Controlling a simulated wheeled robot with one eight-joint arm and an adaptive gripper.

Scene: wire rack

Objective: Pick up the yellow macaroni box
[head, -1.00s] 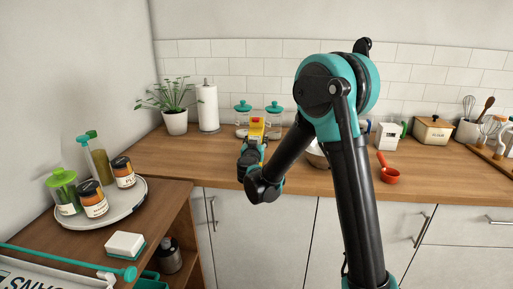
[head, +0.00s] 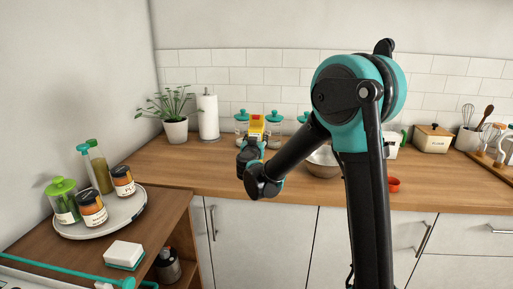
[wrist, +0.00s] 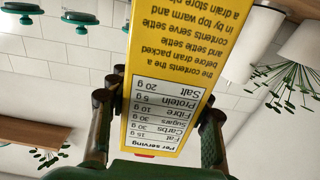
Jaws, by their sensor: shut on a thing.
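The yellow macaroni box (head: 257,125) is in my gripper (head: 250,150), up in front of the tiled wall in the head view. In the wrist view the box (wrist: 185,50) fills the middle, its printed side with a black-and-white nutrition table facing the camera, the text upside down. The two fingers of my gripper (wrist: 158,110) stand on either side of the box, shut on it. The box's far end runs out of the top of the wrist view. In the head view my gripper and wrist hide the lower part of the box.
Teal-lidded jars (head: 275,124) stand on the wooden counter (head: 190,160) behind the box. A potted plant (head: 173,130) and paper roll (head: 208,116) are to the left, a metal bowl (head: 322,163) to the right. A round tray (head: 75,230) with jars lies on the lower left shelf.

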